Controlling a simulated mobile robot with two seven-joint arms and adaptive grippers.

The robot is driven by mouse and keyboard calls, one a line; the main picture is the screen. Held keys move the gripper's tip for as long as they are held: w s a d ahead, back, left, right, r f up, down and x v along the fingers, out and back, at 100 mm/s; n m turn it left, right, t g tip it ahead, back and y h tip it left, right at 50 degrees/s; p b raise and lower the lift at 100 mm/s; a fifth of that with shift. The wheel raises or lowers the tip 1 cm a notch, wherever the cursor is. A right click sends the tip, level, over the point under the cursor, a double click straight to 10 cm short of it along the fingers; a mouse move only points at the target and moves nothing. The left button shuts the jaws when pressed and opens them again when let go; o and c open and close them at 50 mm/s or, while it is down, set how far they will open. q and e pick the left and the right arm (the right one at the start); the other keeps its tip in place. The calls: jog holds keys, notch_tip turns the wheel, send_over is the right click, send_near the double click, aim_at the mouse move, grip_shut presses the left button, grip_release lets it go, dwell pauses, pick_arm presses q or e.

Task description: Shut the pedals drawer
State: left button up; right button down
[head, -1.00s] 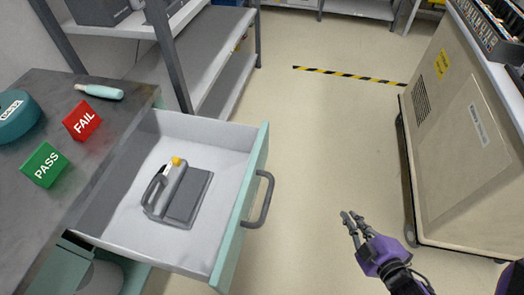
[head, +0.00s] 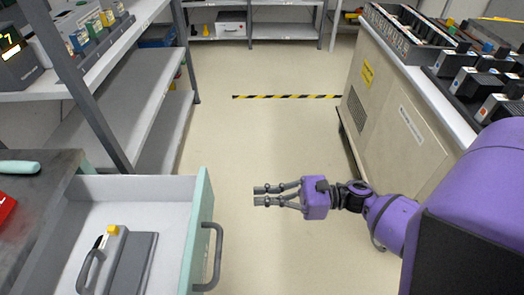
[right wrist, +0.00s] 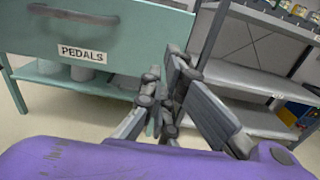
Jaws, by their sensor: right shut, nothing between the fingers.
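The pedals drawer (head: 197,235) is pulled open from the workbench at the lower left of the head view. A grey pedal-like device (head: 132,265) with a yellow knob lies inside it. The handle also shows in the head view (head: 216,258). My right gripper (head: 256,196) is shut and empty, to the right of the drawer front and apart from it. Its fingers (right wrist: 165,85) point toward the front's side. My left gripper is out of view.
A beige cabinet (head: 400,120) with devices on top stands at the right, behind my right arm. Grey shelving (head: 120,95) stands at the left beyond the drawer. The floor (head: 270,140) between them is clear, with a yellow-black stripe (head: 285,97) across it.

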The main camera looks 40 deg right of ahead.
aim_at(209, 199)
jog(key=p+x, duration=0.1)
jog(key=x, duration=0.8)
jog(key=shift+w+a, duration=0.25)
jog(key=shift+a, duration=0.05)
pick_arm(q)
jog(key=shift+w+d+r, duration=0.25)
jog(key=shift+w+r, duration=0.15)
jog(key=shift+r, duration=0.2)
pick_arm(e)
jog(key=shift+w+a, duration=0.25)
jog(key=shift+a, duration=0.15)
